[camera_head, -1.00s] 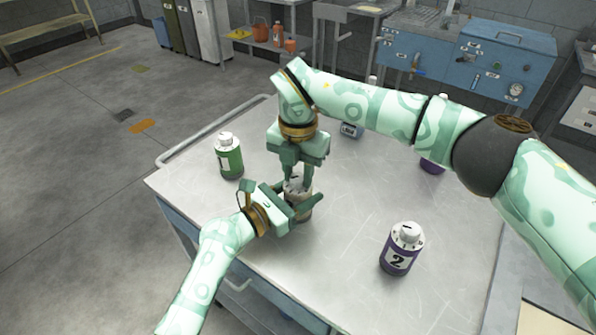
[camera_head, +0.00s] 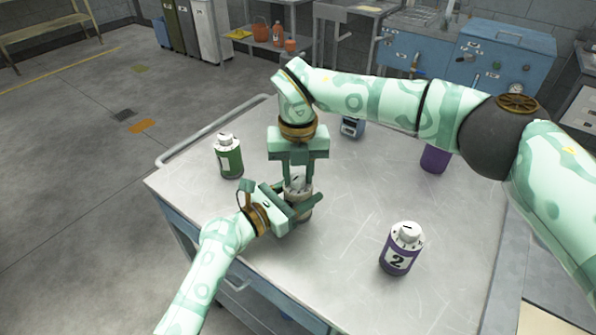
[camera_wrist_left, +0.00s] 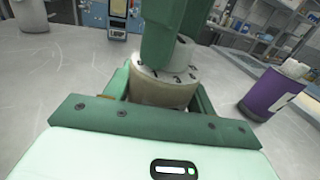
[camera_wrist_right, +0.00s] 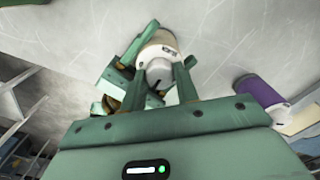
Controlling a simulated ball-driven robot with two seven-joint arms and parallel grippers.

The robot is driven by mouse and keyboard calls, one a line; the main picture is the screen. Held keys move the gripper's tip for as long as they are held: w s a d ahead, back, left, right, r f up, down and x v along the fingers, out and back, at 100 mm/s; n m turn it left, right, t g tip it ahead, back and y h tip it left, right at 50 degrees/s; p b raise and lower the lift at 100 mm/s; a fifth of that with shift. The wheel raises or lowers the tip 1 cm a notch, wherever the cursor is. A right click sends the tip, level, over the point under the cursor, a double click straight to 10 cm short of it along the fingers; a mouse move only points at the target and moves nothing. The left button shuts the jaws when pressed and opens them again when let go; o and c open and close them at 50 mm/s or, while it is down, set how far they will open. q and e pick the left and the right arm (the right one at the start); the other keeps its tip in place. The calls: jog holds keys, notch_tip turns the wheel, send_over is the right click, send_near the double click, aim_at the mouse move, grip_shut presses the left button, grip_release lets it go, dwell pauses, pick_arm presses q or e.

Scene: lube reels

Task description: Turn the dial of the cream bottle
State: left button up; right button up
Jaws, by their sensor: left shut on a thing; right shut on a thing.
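The cream bottle (camera_head: 303,205) stands upright on the metal table, with a white dial (camera_wrist_right: 160,73) on top. My left gripper (camera_head: 306,207) is shut around the bottle's body from the side; the body also shows between its fingers in the left wrist view (camera_wrist_left: 160,92). My right gripper (camera_head: 298,183) comes down from above and is shut on the dial. In the right wrist view its fingers sit on both sides of the dial, whose dark pointer mark shows. Numbers show on the white collar (camera_wrist_left: 178,73) below the dial. The right fingers hide part of the dial in the head view.
A purple bottle marked 2 (camera_head: 399,249) stands at the right front. A green bottle (camera_head: 228,156) stands at the left. Another purple bottle (camera_head: 434,159) and a small blue device (camera_head: 352,128) are farther back.

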aim_at(298, 176)
jog(key=shift+n, duration=0.3)
jog(key=o, duration=1)
notch_tip(298, 176, up, 12)
jog(key=shift+r, duration=0.1)
pick_arm(q)
jog(key=o, duration=1.2)
